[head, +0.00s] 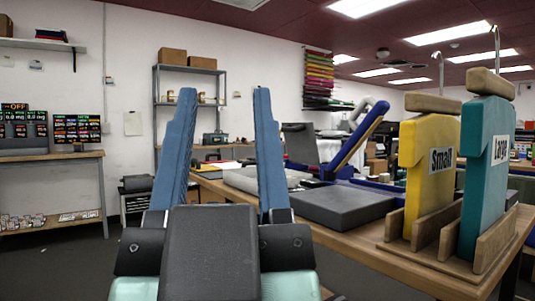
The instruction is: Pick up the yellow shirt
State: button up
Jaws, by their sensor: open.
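The yellow shirt (428,170) is a flat, thick shirt shape labelled "Small". It stands upright in a slotted wooden rack (436,262) on the table at the right. A wooden bar lies across its top, with a metal hook above. My gripper (221,92) is in the lower middle of the head view. Its two long blue fingers point up and away, spread apart with nothing between them. It is left of the yellow shirt and apart from it.
A teal shirt (487,170) labelled "Large" stands close to the right of the yellow one. A heat press (342,205) with a grey plate and raised blue arm is left of the rack on the wooden table (360,241). Shelving (189,90) stands at the back wall. Dark floor is open at the left.

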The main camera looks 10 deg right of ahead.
aim_at(429, 142)
jog(key=i+j+u, duration=0.1)
jog(key=i+j, duration=0.2)
jog(key=i, duration=0.2)
jog(key=i+j, duration=0.3)
jog(key=i, duration=0.2)
jog(key=i+j+u, duration=0.15)
jog(key=i, duration=0.35)
jog(key=i+z, duration=0.2)
jog(key=z, duration=0.25)
jog(key=i+j+z, duration=0.15)
jog(key=z, duration=0.25)
jog(key=i+j+z, duration=0.15)
jog(key=z, duration=0.3)
jog(key=i+j+z, duration=0.15)
jog(key=z, duration=0.3)
jog(key=i+j+z, duration=0.15)
jog(key=z, duration=0.3)
jog(key=i+j+z, duration=0.1)
jog(key=j+z, duration=0.15)
jog(key=z, duration=0.15)
jog(key=i+j+z, duration=0.1)
jog(key=z, duration=0.35)
jog(key=j+z, duration=0.75)
jog(key=i+j, duration=0.05)
jog(key=j, duration=0.05)
